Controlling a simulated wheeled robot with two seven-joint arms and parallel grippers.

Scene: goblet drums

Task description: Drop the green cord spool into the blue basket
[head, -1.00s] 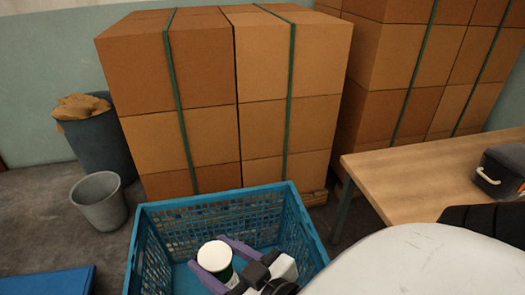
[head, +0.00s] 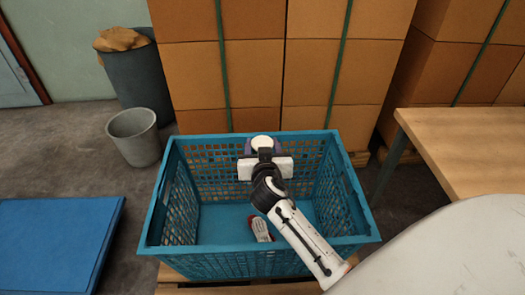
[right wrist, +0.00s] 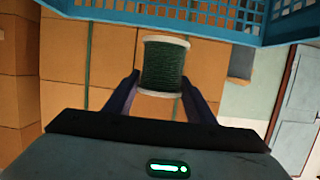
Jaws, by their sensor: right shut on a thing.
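The green cord spool (right wrist: 163,65) has white end flanges and sits between the purple fingers of my right gripper (right wrist: 160,92) in the right wrist view. In the head view, my right gripper (head: 264,147) is over the far part of the blue basket (head: 178,245), near its back wall. Only the spool's white end (head: 265,142) shows there, the rest hidden by the gripper. The basket is open-topped with lattice walls. My left gripper is in neither view.
A small white and red thing (head: 260,229) lies in the basket, partly beside my arm. Strapped cardboard boxes (head: 260,60) stand behind. A grey bin (head: 135,138) and a blue platform (head: 55,245) are at left, a wooden table (head: 470,150) at right.

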